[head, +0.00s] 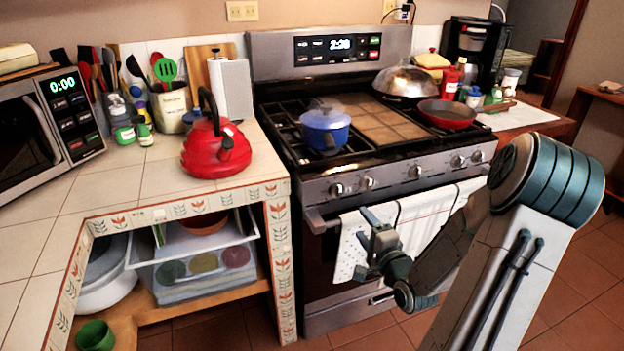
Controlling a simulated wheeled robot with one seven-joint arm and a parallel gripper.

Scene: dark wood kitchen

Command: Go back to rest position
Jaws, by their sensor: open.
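My gripper (366,239) is in the head view, in front of the oven door and beside the white towels (412,228) that hang on its handle. It points up and to the left, and its jaws are open with nothing visible between them.
A stove (380,180) bears a blue pot (325,129), a red pan (447,114) and a wok. A red kettle (216,150) stands on the tiled counter (150,185). A green cup (95,336) sits lower left. Floor shows at right.

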